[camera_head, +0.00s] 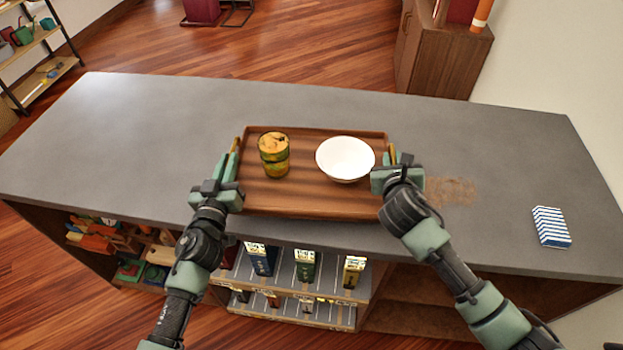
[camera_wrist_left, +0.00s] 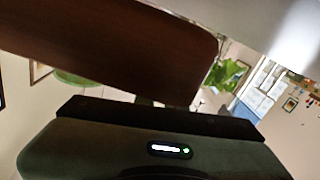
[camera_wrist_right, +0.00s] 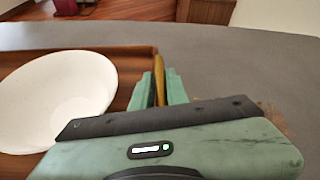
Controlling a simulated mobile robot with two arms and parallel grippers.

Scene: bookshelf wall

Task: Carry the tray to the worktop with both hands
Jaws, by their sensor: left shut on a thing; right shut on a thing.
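The brown wooden tray (camera_head: 310,195) is at the grey worktop's (camera_head: 480,130) near edge, in the middle. A patterned amber-green glass (camera_head: 274,158) stands on its left part and a white bowl (camera_head: 345,157) on its right part; the bowl also shows in the right wrist view (camera_wrist_right: 55,98). My left gripper (camera_head: 234,158) is shut on the tray's left handle. My right gripper (camera_head: 392,158) is shut on the right handle, seen in the right wrist view (camera_wrist_right: 160,85). I cannot tell whether the tray touches the worktop. The left wrist view shows the tray's dark underside (camera_wrist_left: 110,40).
A blue-and-white striped box (camera_head: 551,227) lies on the worktop at the right. A brownish patch (camera_head: 450,191) marks the worktop right of the tray. The worktop's left part is clear. Shelves with boxes (camera_head: 305,265) are below the near edge. A wooden cabinet (camera_head: 445,55) stands behind.

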